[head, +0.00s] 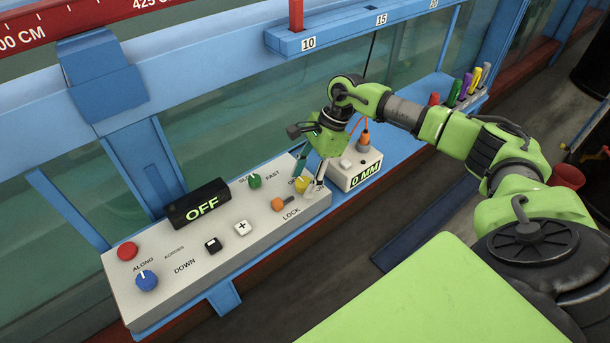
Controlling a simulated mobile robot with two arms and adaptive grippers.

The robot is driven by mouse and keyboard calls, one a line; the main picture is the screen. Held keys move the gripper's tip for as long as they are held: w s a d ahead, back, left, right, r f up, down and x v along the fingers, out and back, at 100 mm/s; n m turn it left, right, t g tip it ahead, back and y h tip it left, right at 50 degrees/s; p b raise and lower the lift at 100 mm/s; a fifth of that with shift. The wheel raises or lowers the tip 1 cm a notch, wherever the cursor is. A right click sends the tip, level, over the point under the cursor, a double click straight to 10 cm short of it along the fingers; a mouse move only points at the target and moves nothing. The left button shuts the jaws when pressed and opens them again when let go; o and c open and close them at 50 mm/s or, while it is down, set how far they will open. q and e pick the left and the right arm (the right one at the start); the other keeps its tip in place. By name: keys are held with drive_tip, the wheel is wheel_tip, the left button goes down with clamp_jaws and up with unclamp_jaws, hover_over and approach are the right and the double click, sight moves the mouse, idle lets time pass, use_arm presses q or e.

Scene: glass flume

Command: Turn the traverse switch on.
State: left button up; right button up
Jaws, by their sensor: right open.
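A grey control box (225,250) sits on the blue ledge of the flume. Its black display (200,205) reads OFF in green. Near its right end is a yellow knob (301,184), with a partly hidden label starting with "O" beside it; this looks like the traverse switch. My right gripper (309,182) reaches down from the right over this end of the box, with its fingers open around or very near the yellow knob. I cannot tell whether they touch it. The lower side of the knob is partly covered by a finger. My left gripper is out of view.
The box also carries an orange lever (279,203) marked LOCK, a green knob (254,181), plus (243,227) and black (213,244) buttons, a blue knob (147,280) and a red button (127,251). A readout box (352,170) showing 0 MM stands close behind the gripper.

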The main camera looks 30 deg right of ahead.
drive_tip(key=c, duration=1.1)
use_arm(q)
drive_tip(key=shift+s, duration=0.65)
